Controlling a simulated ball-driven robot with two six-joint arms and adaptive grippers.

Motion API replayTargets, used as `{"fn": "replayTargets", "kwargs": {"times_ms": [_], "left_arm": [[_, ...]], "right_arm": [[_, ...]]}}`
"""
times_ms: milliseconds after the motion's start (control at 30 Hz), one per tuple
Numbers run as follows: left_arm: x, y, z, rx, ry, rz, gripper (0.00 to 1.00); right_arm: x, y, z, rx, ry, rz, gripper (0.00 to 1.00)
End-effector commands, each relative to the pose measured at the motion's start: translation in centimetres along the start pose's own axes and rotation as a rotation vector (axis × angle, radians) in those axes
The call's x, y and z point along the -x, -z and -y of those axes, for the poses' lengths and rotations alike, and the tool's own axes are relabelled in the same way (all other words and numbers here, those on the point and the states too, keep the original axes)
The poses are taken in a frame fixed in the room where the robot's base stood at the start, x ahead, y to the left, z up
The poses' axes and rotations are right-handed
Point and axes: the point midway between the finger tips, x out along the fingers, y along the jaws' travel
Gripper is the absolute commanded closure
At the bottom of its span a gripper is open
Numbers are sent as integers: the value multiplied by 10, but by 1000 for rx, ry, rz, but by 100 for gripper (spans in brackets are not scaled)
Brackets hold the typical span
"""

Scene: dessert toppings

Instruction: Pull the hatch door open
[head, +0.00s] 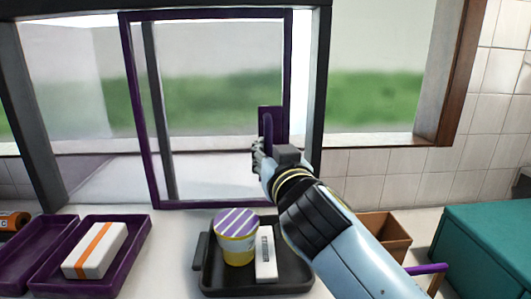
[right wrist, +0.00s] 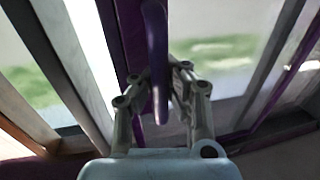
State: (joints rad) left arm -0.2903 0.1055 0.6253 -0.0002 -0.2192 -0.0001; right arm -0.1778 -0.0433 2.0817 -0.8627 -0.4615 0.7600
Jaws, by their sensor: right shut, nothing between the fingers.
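The hatch door is a clear pane in a purple frame (head: 139,110), set in a dark window surround. Its left edge stands well to the right of the surround's left post. A purple handle (head: 271,119) is on the door's right side; it also shows in the right wrist view (right wrist: 155,45). My right gripper (head: 258,155) is at the handle's lower part. In the right wrist view its fingers (right wrist: 162,95) lie close about the handle's lower end; the gripper is shut with nothing held. Whether the fingers touch the handle is unclear. My left gripper is out of view.
Below the door, a black tray (head: 203,281) holds a striped-lid cup (head: 238,237) and a white slim box (head: 265,259). Purple trays (head: 140,232) at left hold an orange-striped box (head: 95,251). A brown box (head: 388,232) and teal case (head: 485,250) stand at right.

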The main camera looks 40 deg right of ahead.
Motion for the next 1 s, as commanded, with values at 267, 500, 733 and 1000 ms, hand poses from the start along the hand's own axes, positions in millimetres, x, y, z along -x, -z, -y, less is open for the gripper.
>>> {"fn": "replayTargets", "kwargs": {"times_ms": [267, 500, 733, 1000], "left_arm": [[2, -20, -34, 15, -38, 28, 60], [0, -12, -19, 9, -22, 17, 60], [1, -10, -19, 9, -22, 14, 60], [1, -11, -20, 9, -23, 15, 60]], "right_arm": [[1, -3, 0, -4, 0, 7, 63], [0, -2, 0, -3, 0, 5, 62], [0, 22, 0, -8, -2, 0, 62], [0, 76, 0, -7, 0, 1, 62]]}}
